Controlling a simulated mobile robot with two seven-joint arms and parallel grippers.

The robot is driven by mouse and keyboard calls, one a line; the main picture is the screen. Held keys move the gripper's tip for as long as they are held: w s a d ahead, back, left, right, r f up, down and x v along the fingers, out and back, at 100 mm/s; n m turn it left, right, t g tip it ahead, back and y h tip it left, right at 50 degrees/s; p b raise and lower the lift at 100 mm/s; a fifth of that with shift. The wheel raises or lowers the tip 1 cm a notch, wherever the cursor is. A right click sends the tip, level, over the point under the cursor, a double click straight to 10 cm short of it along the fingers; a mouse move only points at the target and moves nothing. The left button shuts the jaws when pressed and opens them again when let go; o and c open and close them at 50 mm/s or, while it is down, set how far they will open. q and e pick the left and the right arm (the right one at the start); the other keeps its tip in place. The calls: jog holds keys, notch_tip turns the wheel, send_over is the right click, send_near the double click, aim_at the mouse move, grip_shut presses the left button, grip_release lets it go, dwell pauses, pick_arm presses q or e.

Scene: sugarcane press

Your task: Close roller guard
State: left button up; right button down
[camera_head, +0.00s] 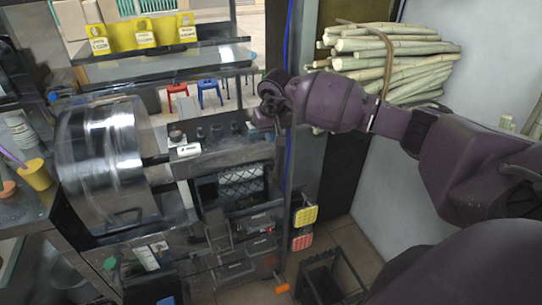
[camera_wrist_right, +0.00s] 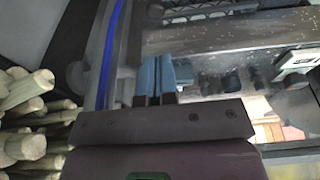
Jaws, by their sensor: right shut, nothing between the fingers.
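The sugarcane press fills the left and middle of the head view, with a large shiny metal drum (camera_head: 105,160) on its left side. A panel with a diamond pattern (camera_head: 241,182) sits in the press frame below the dark top plate; I cannot tell which part is the roller guard. My right gripper (camera_head: 262,112) is at the right end of the press, near the upright post with the blue line. In the right wrist view its two blue-grey fingers (camera_wrist_right: 158,76) are together and empty, in front of the press frame. My left gripper is not in view.
A bundle of sugarcane (camera_head: 400,60) is stacked behind my right arm. Yellow holders (camera_head: 143,34) stand on the upper shelf. A yellow cup (camera_head: 36,174) is at the left. Yellow (camera_head: 306,216) and red (camera_head: 302,242) square pads are low on the post. A dark bin (camera_head: 330,280) stands on the floor.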

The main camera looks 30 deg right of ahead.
aim_at(270, 163)
jog(key=x, duration=0.3)
jog(key=s+x, duration=0.1)
jog(key=x, duration=0.1)
jog(key=p+x, duration=0.1)
jog(key=x, duration=0.2)
jog(key=shift+s+a+f, duration=0.15)
jog(key=shift+a+f, duration=0.05)
jog(key=shift+f, duration=0.25)
